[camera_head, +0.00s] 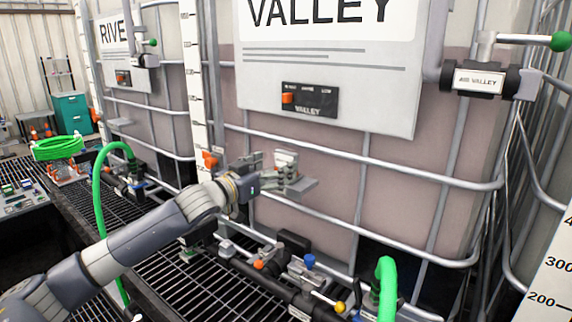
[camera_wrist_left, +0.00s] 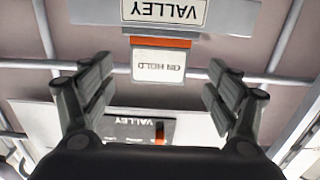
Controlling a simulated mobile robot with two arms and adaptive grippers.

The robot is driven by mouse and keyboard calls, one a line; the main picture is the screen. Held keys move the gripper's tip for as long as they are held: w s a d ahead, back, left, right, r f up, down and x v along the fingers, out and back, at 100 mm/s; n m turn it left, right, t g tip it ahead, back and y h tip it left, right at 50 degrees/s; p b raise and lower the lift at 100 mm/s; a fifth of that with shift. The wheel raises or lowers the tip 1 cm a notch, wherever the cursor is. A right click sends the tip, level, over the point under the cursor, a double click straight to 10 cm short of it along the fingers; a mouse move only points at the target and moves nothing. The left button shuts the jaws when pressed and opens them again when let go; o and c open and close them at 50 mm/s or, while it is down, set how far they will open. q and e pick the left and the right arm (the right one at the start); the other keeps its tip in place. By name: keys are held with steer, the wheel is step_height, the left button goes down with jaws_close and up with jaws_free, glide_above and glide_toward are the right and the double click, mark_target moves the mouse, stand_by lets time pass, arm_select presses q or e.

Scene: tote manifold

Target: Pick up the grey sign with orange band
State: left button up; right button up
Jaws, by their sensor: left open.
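The grey sign with the orange band (camera_wrist_left: 160,65) shows upside down in the left wrist view, with "ON HOLD" on its pale face. Its orange band lies along the edge by a grey ledge with a "VALLEY" plate (camera_wrist_left: 178,12). In the head view the small sign (camera_head: 286,158) stands at the ledge (camera_head: 300,186) on the front of the middle tank, partly hidden by my gripper. My left gripper (camera_head: 262,172) is open and empty in front of it. In the wrist view its fingers are spread on either side of the sign, apart from it. My right gripper is out of view.
A dark switch panel (camera_head: 310,99) with an orange knob is on the tank above the sign. Metal cage bars (camera_head: 370,158) cross the tank front. Pipes and valves (camera_head: 270,262) and a green hose (camera_head: 387,285) lie below, over black grating (camera_head: 190,285).

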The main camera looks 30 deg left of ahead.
mark_target(284, 163)
arm_select(q)
steer(key=shift+w+d+p, duration=0.2)
steer(key=shift+w+p, duration=1.4)
steer(key=shift+w, duration=0.65)
steer(key=shift+w+d+f, duration=0.1)
steer(key=shift+w+f, duration=0.15)
steer(key=shift+w, duration=0.2)
steer(key=shift+c, duration=0.3)
steer(key=c, duration=1.1)
